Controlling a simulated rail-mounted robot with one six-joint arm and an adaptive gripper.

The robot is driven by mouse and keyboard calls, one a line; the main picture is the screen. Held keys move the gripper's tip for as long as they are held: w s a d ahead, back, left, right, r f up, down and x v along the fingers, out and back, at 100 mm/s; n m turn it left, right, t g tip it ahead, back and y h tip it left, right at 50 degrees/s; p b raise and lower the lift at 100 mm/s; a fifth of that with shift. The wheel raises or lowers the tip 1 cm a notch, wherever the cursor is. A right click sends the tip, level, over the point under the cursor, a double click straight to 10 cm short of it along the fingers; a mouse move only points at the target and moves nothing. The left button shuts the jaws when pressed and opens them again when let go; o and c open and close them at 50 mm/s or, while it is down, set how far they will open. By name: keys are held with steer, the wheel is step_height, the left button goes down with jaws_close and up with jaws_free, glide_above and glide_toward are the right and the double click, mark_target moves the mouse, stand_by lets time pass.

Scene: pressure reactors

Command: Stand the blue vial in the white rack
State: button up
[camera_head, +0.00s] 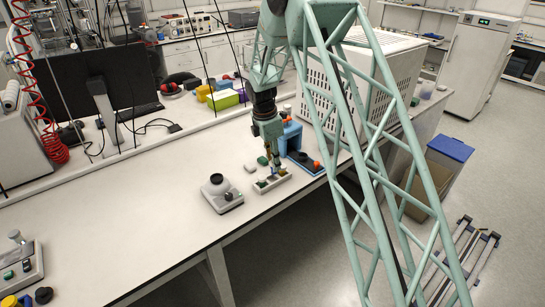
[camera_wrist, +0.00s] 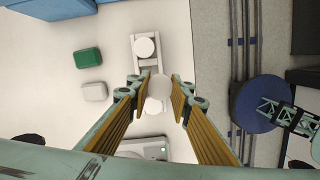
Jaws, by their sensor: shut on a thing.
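The white rack (camera_head: 270,184) stands near the bench's front edge, below my gripper (camera_head: 273,168). It also shows in the wrist view (camera_wrist: 137,44), with a round white cap (camera_wrist: 145,48) on it. My gripper (camera_wrist: 162,86) points down and is shut on a vial, which I take to be the blue vial (camera_wrist: 158,88). Only its pale top shows between the fingers. Its colour and lower end are hidden, so I cannot tell whether it touches the rack. Another white round top (camera_wrist: 153,106) shows just below it in the wrist view.
A grey-white device with a dark knob (camera_head: 221,193) stands left of the rack. A blue stand (camera_head: 291,136) and a dark blue base with an orange knob (camera_head: 306,162) are close at the right. A green block (camera_wrist: 87,57) and a white block (camera_wrist: 95,91) lie beside the rack.

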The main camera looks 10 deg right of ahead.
steer(key=shift+w+r+n+p, duration=0.25)
steer(key=shift+w+n+p, duration=0.2)
steer(key=shift+w+n, duration=0.8)
steer(key=shift+s, duration=0.15)
steer(key=shift+f, duration=0.2)
steer(key=shift+f+b, duration=1.05)
steer(key=shift+f, duration=0.6)
steer(key=shift+f+b, duration=0.5)
steer(key=shift+f, duration=1.3)
stand_by(0.6)
steer(key=o, duration=0.9)
steer(key=shift+o, duration=0.2)
steer(key=o, duration=0.5)
steer(key=shift+c, duration=0.2)
